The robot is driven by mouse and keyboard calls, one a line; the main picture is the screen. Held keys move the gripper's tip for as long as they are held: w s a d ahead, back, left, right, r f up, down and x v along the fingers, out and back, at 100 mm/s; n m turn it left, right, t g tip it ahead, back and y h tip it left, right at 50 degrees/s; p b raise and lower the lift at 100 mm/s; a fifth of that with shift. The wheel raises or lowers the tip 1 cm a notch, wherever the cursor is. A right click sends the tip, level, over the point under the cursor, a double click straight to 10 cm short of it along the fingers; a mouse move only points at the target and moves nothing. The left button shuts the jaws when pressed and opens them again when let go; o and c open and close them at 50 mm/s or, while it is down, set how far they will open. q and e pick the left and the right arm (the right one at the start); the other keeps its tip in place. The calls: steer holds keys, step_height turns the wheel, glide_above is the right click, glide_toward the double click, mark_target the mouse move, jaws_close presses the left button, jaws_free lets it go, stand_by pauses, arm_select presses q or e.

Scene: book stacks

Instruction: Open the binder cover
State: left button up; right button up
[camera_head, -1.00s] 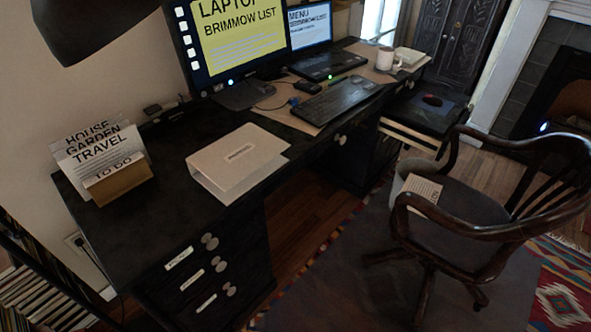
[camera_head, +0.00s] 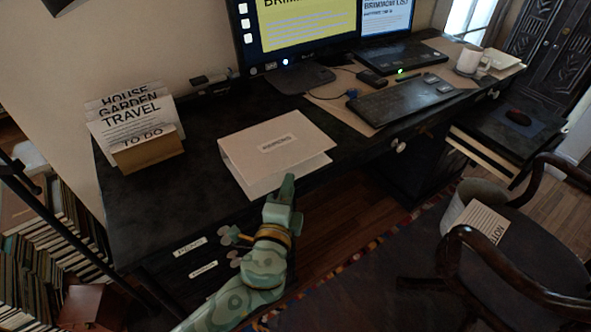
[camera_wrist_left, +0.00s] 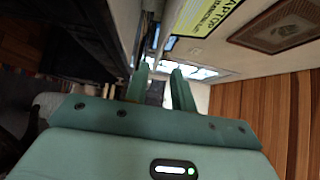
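The white binder (camera_head: 262,167) lies closed on the dark desk in the head view, with a small label on its cover. My left gripper (camera_head: 285,187) is just in front of the binder's front edge. Its tips overlap or nearly meet that edge; contact cannot be told. In the left wrist view the two green fingers (camera_wrist_left: 160,85) stand apart, with nothing clearly held between them. My right gripper is not in view.
A letter holder with cards (camera_head: 147,153) stands left of the binder. A keyboard (camera_head: 407,102), a monitor (camera_head: 310,30) and a mug (camera_head: 468,62) are to the right and behind. A wooden chair (camera_head: 500,262) stands at front right.

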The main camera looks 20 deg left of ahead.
mark_target(277, 151)
arm_select(q)
steer(key=w, duration=0.6)
steer(key=shift+a+b, duration=0.4)
jaws_close()
steer(key=shift+f, duration=0.15)
stand_by(0.8)
